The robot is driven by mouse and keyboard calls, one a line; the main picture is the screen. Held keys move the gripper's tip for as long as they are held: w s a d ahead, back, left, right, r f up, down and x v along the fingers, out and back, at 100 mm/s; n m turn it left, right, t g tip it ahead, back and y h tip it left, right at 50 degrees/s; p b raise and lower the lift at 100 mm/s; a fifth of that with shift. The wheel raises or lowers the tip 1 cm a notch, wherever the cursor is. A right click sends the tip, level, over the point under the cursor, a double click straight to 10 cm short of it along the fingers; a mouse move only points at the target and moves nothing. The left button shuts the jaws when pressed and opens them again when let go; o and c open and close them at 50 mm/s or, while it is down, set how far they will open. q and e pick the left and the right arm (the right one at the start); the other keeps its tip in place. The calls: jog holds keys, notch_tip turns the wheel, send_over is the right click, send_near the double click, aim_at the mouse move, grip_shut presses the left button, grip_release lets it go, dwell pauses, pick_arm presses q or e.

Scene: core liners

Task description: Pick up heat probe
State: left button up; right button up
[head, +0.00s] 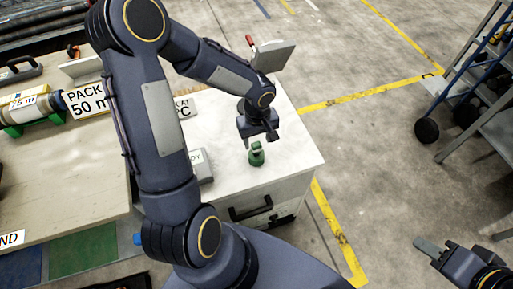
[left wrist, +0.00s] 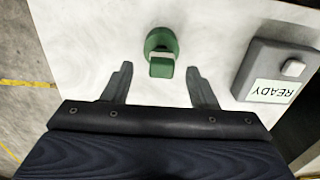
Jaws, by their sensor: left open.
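A small green piece (head: 256,154), which I take for the heat probe, stands on the white cabinet top near its front. In the left wrist view the green piece (left wrist: 161,45) shows a round base and a block-shaped upper part. My left gripper (head: 259,141) hangs just above it, pointing down. In the left wrist view the left gripper (left wrist: 159,70) is open, with the green piece between and just beyond the fingertips, apparently untouched. My right gripper (head: 430,247) is at the lower right, far from the cabinet; its opening is not clear.
A grey box labelled READY (left wrist: 277,72) sits close beside the green piece. A wooden bench (head: 60,180) with a core tube (head: 30,108) and a PACK sign (head: 88,100) is at left. A tilted panel (head: 273,56) stands behind. Wheeled steps (head: 480,110) stand right; the floor between is clear.

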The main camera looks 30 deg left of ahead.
aim_at(256, 144)
pick_arm(q)
jog(key=f, duration=0.5)
jog(key=shift+a+p, duration=0.2)
jog(key=shift+p, duration=0.2)
jog(key=shift+c, duration=0.4)
jog(key=c, duration=1)
